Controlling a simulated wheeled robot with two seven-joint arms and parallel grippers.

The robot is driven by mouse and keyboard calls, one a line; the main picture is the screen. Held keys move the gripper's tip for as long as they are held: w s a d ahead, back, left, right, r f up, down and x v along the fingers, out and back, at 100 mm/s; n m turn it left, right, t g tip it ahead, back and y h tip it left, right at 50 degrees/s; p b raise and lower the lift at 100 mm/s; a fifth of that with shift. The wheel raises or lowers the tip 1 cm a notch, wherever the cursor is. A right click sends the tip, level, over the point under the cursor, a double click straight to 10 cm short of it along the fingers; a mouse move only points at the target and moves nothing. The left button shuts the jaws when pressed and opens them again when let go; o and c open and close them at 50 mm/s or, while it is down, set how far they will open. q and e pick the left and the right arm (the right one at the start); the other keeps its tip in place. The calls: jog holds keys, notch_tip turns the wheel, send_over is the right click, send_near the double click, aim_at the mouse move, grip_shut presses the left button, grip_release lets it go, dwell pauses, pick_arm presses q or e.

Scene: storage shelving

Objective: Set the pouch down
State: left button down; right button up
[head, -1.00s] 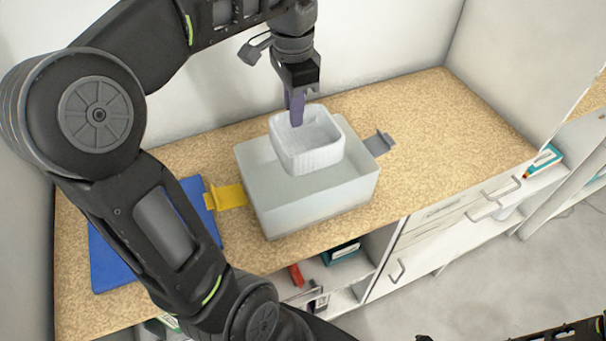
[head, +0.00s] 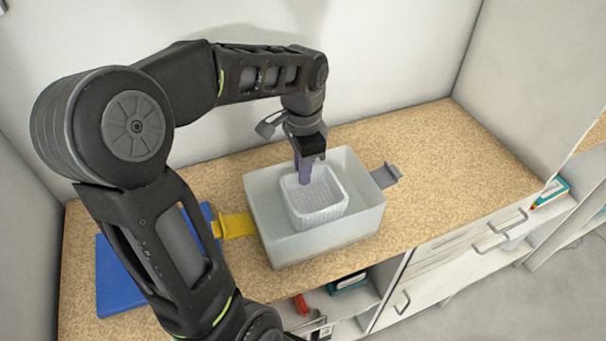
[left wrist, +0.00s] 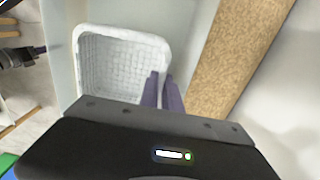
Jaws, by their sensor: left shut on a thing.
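I see no pouch in these views. The basket looks empty and sits inside a pale translucent bin (head: 262,225), below the bin's rim. I cannot tell whether it touches the bin's floor. In the left wrist view the purple fingers (left wrist: 162,92) meet the rim of the basket (left wrist: 112,62). A dark part at the left edge there may be my right gripper (left wrist: 15,55); its jaws are unclear.
The bin stands on a speckled wooden counter (head: 450,165) with a yellow handle (head: 235,225) and a grey handle (head: 385,176). A blue flat item (head: 125,275) lies at left. Walls stand behind and at right.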

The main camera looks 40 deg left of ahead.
pick_arm(q)
jog(key=shift+f, duration=0.9)
jog(key=shift+f, duration=0.2)
jog(key=c, duration=1.8)
grip_release()
jog(key=shift+c, duration=0.2)
jog(key=shift+r, duration=0.1)
notch_tip(320, 180, up, 12)
jog(key=shift+r+p, duration=0.15)
jog(key=shift+p, duration=0.2)
